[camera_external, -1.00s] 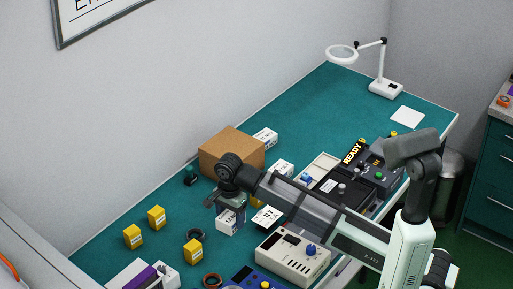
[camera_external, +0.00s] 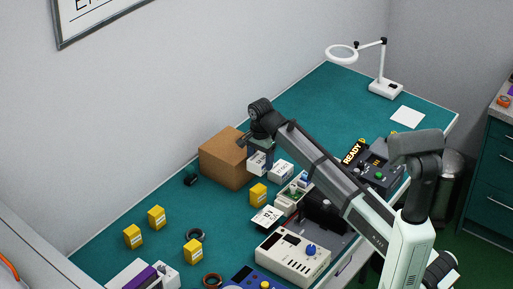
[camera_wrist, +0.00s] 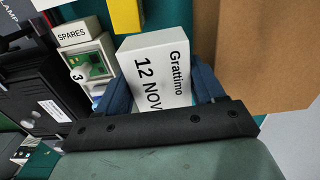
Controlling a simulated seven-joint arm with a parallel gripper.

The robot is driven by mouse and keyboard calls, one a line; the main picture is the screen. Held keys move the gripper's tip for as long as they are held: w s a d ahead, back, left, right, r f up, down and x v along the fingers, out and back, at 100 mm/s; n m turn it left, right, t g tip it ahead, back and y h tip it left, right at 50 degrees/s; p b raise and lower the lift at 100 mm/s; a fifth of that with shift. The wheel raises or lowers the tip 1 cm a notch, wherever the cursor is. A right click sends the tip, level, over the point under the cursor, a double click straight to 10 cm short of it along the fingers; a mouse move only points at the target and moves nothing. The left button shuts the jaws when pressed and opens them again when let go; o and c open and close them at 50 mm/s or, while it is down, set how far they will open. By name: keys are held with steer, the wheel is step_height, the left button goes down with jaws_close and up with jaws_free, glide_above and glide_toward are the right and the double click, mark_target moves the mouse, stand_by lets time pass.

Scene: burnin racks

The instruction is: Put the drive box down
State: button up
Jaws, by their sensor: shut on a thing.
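My gripper (camera_external: 261,143) is shut on a white drive box (camera_external: 259,163) and holds it over the table beside the cardboard box. In the wrist view the drive box (camera_wrist: 154,68) is between my dark blue fingers (camera_wrist: 162,93); its face reads "Grattimo 12 NOV". Its underside is hidden, so I cannot tell whether it touches the table. Another white box (camera_external: 281,172) stands just to its right in the external view.
The brown cardboard box (camera_external: 225,160) stands close to the left. A yellow box (camera_external: 258,194) and a tray marked SPARES (camera_wrist: 80,32), holding a green board, are nearby. A beige instrument (camera_external: 292,258) stands in front. The teal table (camera_external: 310,105) is clear toward the lamp.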

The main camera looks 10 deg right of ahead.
steer(key=w+d, duration=0.4)
steer(key=w, duration=0.1)
steer(key=w+d, duration=0.4)
steer(key=d, duration=0.1)
steer(key=shift+w, duration=0.4)
steer(key=w+d, duration=0.7)
steer(key=d, duration=0.3)
steer(key=shift+w+d+f, duration=0.15)
steer(key=shift+f, duration=2.4)
steer(key=shift+w+d+f, duration=0.15)
steer(key=shift+f, duration=2.35)
steer(key=shift+f, duration=0.1)
steer(key=o, duration=1.1)
steer(key=shift+o, duration=0.2)
step_height(320, 180, up, 12)
